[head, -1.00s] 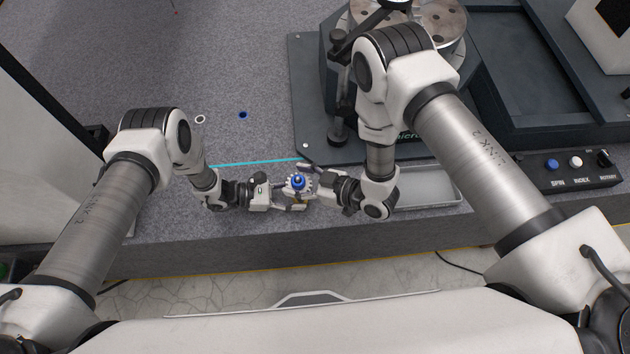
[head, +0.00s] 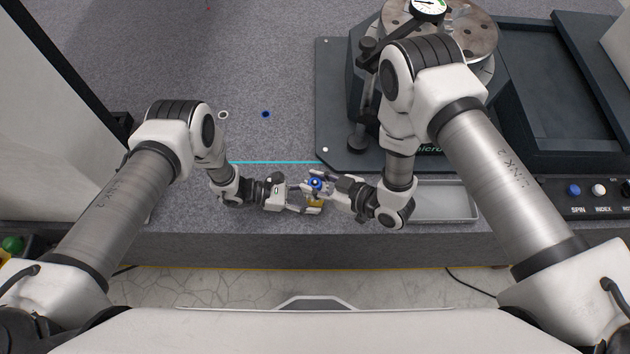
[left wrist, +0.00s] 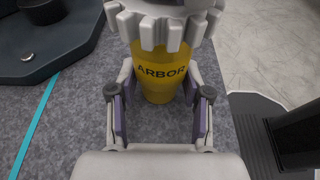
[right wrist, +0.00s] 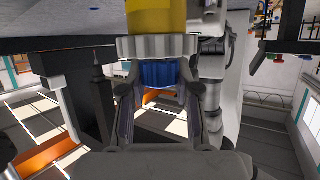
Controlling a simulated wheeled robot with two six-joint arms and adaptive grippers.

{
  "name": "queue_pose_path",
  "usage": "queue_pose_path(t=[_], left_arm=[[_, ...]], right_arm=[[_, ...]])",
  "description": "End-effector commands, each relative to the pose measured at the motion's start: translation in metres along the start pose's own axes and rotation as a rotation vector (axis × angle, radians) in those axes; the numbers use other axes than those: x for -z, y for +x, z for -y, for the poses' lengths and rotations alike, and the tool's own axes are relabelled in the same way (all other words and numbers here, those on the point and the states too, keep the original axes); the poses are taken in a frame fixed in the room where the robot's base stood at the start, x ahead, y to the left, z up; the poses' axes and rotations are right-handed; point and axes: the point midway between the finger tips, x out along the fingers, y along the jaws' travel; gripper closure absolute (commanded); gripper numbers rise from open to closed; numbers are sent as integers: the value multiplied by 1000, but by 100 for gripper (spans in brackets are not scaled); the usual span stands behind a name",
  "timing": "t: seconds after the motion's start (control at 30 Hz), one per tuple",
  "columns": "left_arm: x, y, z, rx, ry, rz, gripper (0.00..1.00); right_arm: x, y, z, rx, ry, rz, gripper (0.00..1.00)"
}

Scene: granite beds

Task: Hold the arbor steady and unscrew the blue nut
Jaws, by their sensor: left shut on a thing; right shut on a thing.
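The arbor (left wrist: 163,83) is a yellow cylinder marked ARBOR with a pale toothed collar (left wrist: 155,30). A bit of its yellow shows in the head view (head: 316,203). My left gripper (left wrist: 158,92) is shut around the yellow body below the collar. The blue nut (head: 315,183) sits at the arbor's top end. In the right wrist view the nut (right wrist: 160,73) lies against the collar, between the fingers of my right gripper (right wrist: 157,82), which is shut on it. The fingers partly cover the nut and collar in the head view.
A white ring mark (head: 223,115) and a blue ring mark (head: 265,114) are on the grey bench, with a cyan line (head: 275,162) nearer. A dark fixture plate (head: 335,110) and a shallow metal tray (head: 450,215) stand right. Open bench lies at the back left.

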Motion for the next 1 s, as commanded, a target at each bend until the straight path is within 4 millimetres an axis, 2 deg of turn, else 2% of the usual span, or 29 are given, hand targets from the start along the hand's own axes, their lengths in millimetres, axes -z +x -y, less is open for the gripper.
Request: queue_pose_path(t=[0.37,0.8,1.0], left_arm=[[0,0,0,0,-1,-1,93],[0,0,0,0,-1,-1,93],[0,0,0,0,-1,-1,93]], right_arm=[[9,-3,0,0,-1,-1,100],[38,-15,0,1,-1,0,100],[42,-17,0,0,0,0,100]])
